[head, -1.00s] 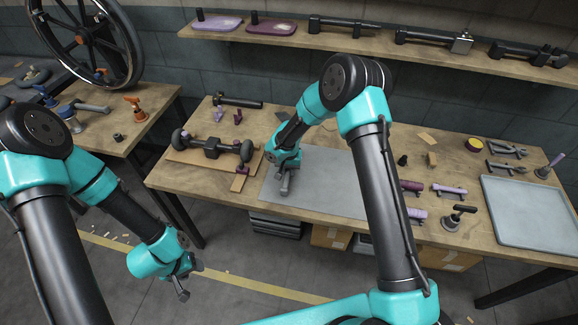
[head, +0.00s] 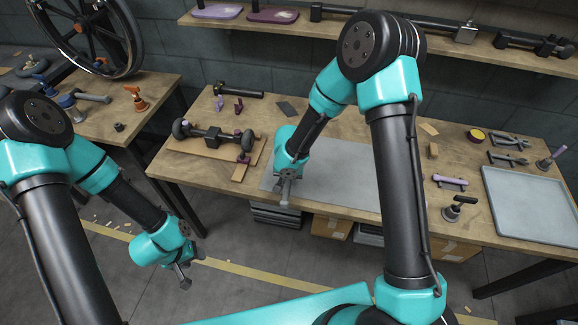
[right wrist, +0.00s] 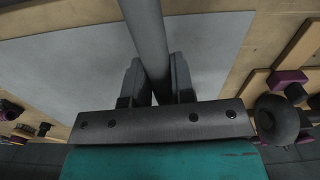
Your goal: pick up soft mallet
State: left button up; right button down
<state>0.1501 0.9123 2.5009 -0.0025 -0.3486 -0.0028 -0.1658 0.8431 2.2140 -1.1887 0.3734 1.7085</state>
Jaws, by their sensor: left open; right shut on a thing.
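My right gripper (head: 286,188) is low over the front left part of the grey mat (head: 335,186). In the right wrist view its fingers (right wrist: 157,88) are shut on a plain grey rod (right wrist: 146,32). The rod's ends are out of sight, so I cannot tell whether it is the mallet's handle. A dark, mallet-like tool (head: 238,92) with a long handle lies at the back left of the bench, apart from both grippers. My left gripper (head: 184,276) is open and empty, in front of the bench over the floor.
A black axle part (head: 212,136) sits on wooden blocks left of the mat. A blue-grey tray (head: 530,203) lies at the right. A side bench (head: 110,115) stands at the left.

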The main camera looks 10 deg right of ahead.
aim_at(289, 188)
jog(key=shift+s+a+r, duration=0.1)
jog(key=shift+s+a, duration=0.15)
jog(key=shift+s, duration=0.75)
jog(key=shift+s+a+r, duration=0.1)
jog(key=shift+s+a, duration=0.15)
jog(key=shift+s, duration=0.75)
jog(key=w+d+n, duration=0.1)
jog(key=w+d, duration=0.2)
jog(key=w, duration=0.2)
jog(key=w+d+n, duration=0.1)
jog(key=w+d, duration=0.2)
jog(key=w, duration=0.3)
jog(key=w+d+n, duration=0.2)
jog(key=w+d, duration=0.1)
jog(key=w, duration=0.3)
jog(key=shift+d+f, duration=0.15)
jog(key=shift+f, duration=0.25)
